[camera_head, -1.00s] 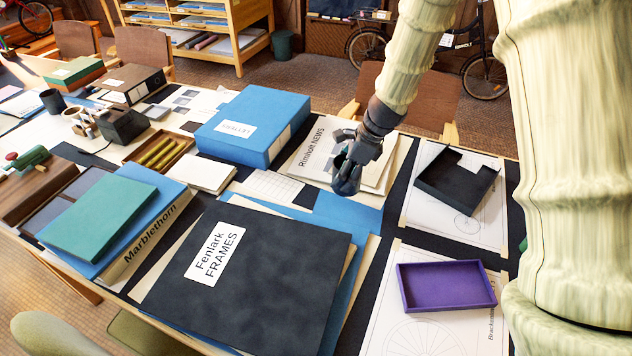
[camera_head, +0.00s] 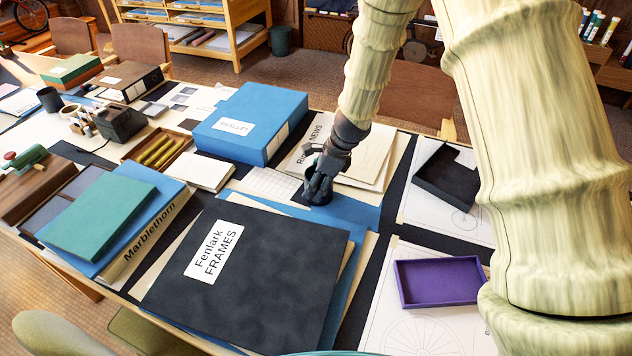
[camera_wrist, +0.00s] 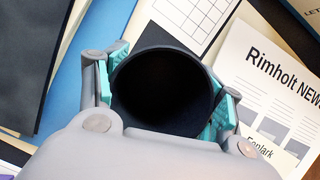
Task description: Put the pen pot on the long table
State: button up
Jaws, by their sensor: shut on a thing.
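The pen pot (camera_head: 319,196) is a dark, round, open-topped cup. It is held low over the long table (camera_head: 450,239), by a blue folder (camera_head: 352,212); whether its base touches anything, I cannot tell. My gripper (camera_head: 321,181) is shut on it from above. In the wrist view the pot's dark, empty-looking mouth (camera_wrist: 163,95) lies between the teal finger pads. Its base is hidden there.
A black Fenlark portfolio (camera_head: 270,270) lies in front, a blue box (camera_head: 250,125) behind left, and Rimholt News papers (camera_head: 365,160) behind. A purple tray (camera_head: 437,283) and black tray (camera_head: 450,180) are right. Another dark cup (camera_head: 50,100) stands far left.

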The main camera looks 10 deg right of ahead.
jog(key=shift+a+r, duration=0.1)
jog(key=shift+r, duration=0.05)
jog(key=o, duration=1.1)
jog(key=v, duration=1.2)
